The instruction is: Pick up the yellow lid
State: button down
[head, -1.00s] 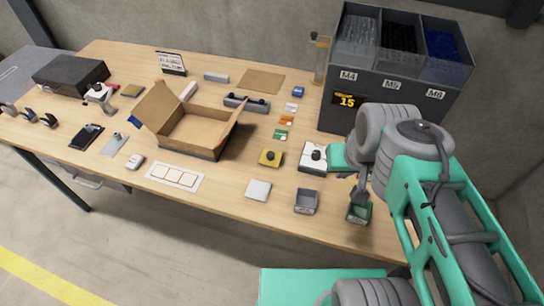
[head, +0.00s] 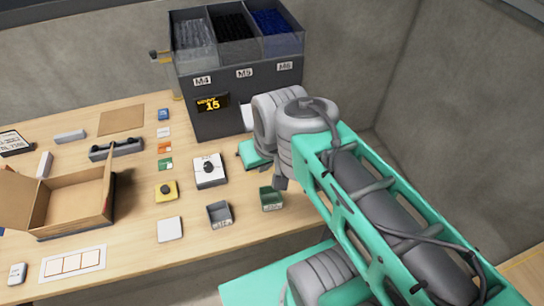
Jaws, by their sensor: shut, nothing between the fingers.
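The yellow lid (head: 166,192) is a small yellow square with a dark round knob on top. It lies flat on the wooden table, left of the white lid with a black knob (head: 208,171). My gripper (head: 281,184) is small and partly hidden by my own arm. It is shut and empty, just above and behind the green bin (head: 271,201), well to the right of the yellow lid and apart from it.
A grey bin (head: 219,215) and a white square (head: 170,230) stand near the front edge. An open cardboard box (head: 75,198) is to the left. The tall grey feeder (head: 218,125) with M4, M5 and M6 compartments stands behind. Small coloured cards (head: 165,148) lie in a column.

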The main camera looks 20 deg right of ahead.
aim_at(167, 192)
jog(key=z, duration=0.2)
jog(key=k, duration=1.4)
jog(key=u, duration=1.2)
jog(key=i, duration=1.85)
jog(key=z, duration=0.05)
